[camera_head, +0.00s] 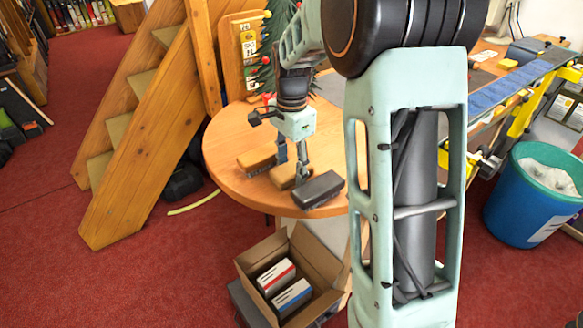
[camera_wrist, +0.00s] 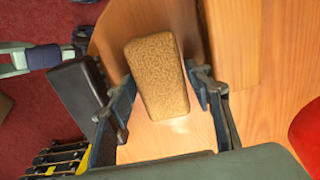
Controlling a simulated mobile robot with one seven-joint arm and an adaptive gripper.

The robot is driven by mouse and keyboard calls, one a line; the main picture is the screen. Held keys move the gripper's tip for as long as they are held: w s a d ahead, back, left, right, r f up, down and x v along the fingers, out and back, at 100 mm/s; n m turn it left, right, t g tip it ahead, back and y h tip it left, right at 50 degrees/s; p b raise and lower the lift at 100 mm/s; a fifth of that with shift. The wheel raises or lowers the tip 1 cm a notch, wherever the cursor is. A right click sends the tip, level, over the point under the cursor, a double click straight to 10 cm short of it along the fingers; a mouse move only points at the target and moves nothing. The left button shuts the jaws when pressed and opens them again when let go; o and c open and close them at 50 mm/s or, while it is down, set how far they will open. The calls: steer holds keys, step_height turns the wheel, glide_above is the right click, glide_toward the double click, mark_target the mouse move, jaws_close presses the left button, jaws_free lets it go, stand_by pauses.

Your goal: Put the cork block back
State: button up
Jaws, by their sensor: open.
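The cork block (camera_wrist: 157,72) is a speckled tan block with rounded edges. It lies on the round wooden table (camera_head: 228,140), and its tan side shows partly behind my gripper in the head view (camera_head: 282,180). My gripper (camera_head: 293,168) points down over it. In the wrist view my gripper (camera_wrist: 164,88) is open, with one finger on either side of the cork block. Whether either finger touches the block, I cannot tell.
A dark grey block (camera_head: 319,190) lies near the table's front edge, and a brown block (camera_head: 257,158) lies on the other side of the cork block. An open cardboard box (camera_head: 254,257) stands below. A small tree (camera_head: 268,72) and wooden stairs (camera_head: 150,120) stand behind.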

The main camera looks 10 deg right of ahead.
mark_target(292, 167)
step_height(292, 167, up, 12)
steer(key=shift+f, duration=0.15)
stand_by(0.3)
